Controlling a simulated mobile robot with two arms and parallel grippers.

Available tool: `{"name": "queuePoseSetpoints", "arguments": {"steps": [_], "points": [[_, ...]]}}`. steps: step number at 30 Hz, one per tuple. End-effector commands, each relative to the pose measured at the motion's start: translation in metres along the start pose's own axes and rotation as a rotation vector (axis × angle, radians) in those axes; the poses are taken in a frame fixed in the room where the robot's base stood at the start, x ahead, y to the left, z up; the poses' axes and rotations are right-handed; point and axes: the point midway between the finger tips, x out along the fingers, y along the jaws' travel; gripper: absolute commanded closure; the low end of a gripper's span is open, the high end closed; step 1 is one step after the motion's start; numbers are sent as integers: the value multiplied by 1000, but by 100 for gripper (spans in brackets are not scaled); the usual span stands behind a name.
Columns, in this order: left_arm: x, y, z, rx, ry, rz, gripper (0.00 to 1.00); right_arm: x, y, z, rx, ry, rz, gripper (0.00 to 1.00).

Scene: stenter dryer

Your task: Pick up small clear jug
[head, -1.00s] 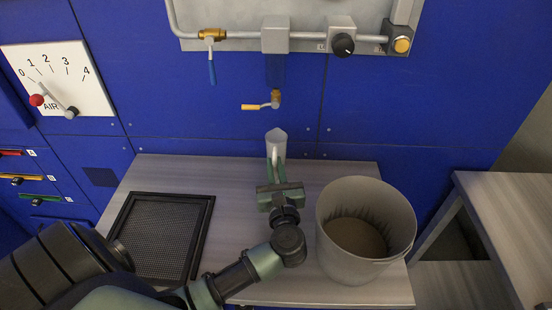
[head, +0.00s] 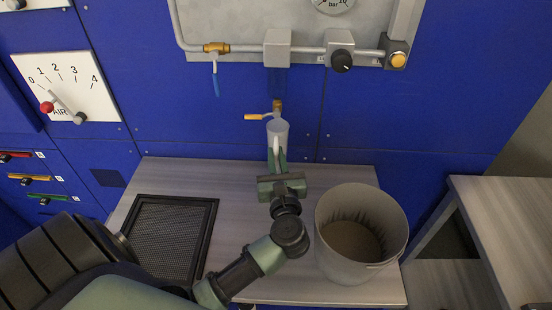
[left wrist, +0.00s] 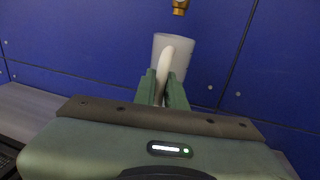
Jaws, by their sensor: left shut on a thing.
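The small clear jug (head: 279,128) is a pale, see-through cup in front of the blue wall, just below the brass tap (head: 277,106). My left gripper (head: 277,160) is shut on the jug's handle, with the jug upright beyond the fingers. In the left wrist view the jug (left wrist: 181,52) stands upright, and its white handle lies between the two green fingers (left wrist: 163,88). The jug appears held above the back of the grey table. My right gripper is not in view.
A large grey bucket (head: 333,255) stands on the table (head: 240,225) right of my left arm. A black-framed mesh tray (head: 213,225) lies to the left. An air dial (head: 65,85) and a pipe with valves are on the wall. Another table (head: 500,220) is at right.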

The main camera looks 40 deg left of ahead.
Motion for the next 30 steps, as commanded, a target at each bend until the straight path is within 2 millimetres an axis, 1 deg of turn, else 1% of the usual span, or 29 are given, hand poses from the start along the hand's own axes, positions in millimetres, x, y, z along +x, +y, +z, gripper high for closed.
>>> {"name": "queuePoseSetpoints", "arguments": {"steps": [1,2,3,5,9,15,18,21,25,30], "points": [[0,0,17,-1,0,1,100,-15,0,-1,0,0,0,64],[-7,1,8,1,4,0,100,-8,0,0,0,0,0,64],[-17,3,5,1,6,-2,100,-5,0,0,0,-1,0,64],[-29,6,5,0,5,-1,100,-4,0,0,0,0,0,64],[-61,12,4,-1,6,0,100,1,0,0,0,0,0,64],[-115,22,2,-1,6,1,100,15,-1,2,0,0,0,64],[-140,27,2,-1,6,1,100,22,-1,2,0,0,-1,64],[-160,30,2,0,4,0,100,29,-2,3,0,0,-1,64],[-179,34,4,1,3,0,100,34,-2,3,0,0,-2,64],[-191,36,6,1,0,1,100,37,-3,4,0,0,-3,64]]}}
